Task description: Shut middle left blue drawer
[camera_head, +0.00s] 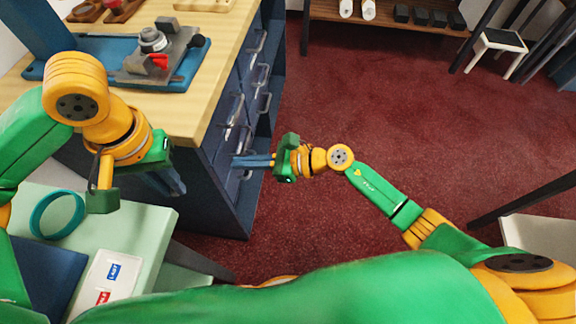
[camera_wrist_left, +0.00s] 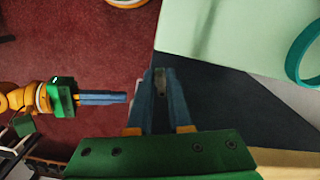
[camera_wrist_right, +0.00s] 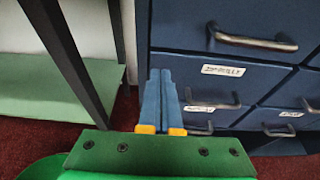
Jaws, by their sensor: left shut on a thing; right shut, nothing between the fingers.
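The middle left blue drawer (camera_wrist_right: 235,82) is in the left column of the cabinet, with a white label above its metal handle (camera_wrist_right: 212,104). I cannot tell how far it stands out. My right gripper (camera_head: 236,161) is shut and empty, its blue fingers at the left side of the drawer fronts; they also show in the right wrist view (camera_wrist_right: 160,75). I cannot tell whether they touch the drawer. My left gripper (camera_head: 168,186) is shut on a small greyish thing (camera_wrist_left: 160,76), too unclear to name, between the mint table and the cabinet.
The wooden counter (camera_head: 190,118) carries a blue tray (camera_head: 45,70) with a grey device (camera_head: 150,62). The mint table (camera_head: 150,225) holds a teal ring (camera_head: 42,222) and a white card (camera_head: 108,275). The red floor (camera_head: 370,110) is clear in front of the drawers.

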